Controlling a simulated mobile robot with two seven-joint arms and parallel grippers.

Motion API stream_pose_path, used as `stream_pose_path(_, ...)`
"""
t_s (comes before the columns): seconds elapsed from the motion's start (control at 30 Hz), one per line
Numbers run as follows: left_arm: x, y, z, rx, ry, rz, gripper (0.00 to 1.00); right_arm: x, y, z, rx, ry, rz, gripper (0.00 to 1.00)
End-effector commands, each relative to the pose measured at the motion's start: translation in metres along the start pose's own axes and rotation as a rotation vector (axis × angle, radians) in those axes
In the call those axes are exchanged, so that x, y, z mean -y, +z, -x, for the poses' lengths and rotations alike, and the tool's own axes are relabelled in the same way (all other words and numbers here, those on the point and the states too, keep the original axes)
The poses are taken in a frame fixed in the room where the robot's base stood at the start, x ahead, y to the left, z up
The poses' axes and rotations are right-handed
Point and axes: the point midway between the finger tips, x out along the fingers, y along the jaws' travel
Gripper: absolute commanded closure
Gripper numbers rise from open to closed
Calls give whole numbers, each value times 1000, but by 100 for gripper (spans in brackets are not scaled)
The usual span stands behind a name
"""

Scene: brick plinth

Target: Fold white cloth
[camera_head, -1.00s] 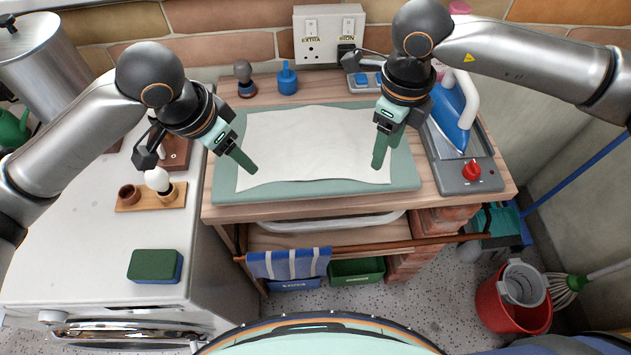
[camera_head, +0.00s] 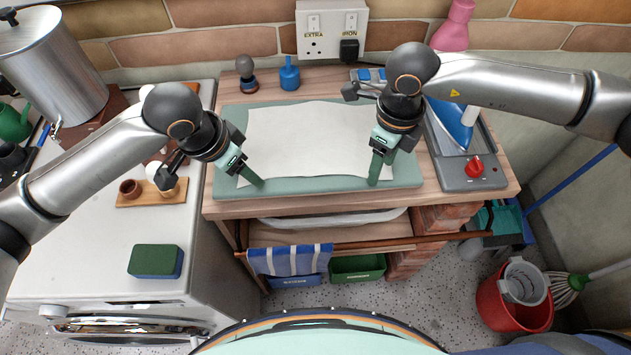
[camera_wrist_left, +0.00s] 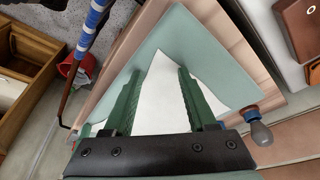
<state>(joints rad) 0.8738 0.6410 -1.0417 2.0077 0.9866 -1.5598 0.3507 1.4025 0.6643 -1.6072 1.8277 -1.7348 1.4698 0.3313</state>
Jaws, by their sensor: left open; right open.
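The white cloth (camera_head: 315,140) lies spread flat and unfolded on a grey-green pad (camera_head: 310,189) on the wooden worktop. My left gripper (camera_head: 256,182) is at the cloth's near left corner, pointing down. My right gripper (camera_head: 375,180) is at the near right corner. In the left wrist view the cloth (camera_wrist_left: 162,98) shows between the two green fingers of my open left gripper (camera_wrist_left: 158,85). My right gripper is open too, though its finger gap is hard to see from the head. Whether the fingertips touch the cloth cannot be told.
A blue iron (camera_head: 452,122) stands on a grey base (camera_head: 470,172) right of the pad. A white counter (camera_head: 90,225) with a green sponge (camera_head: 155,261) is at left.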

Motion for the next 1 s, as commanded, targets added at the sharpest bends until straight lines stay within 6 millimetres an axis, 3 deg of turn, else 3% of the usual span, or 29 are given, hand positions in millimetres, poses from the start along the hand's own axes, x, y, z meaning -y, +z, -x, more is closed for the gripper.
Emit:
stream_pose_path(0.17, 0, 0, 0, 2, 1, 0, 43, 0, 0, -1, 0, 1, 0, 43)
stream_pose_path(1.0, -1, 1, -1, 3, 2, 0, 89, -1, 0, -2, -1, 2, 1, 89)
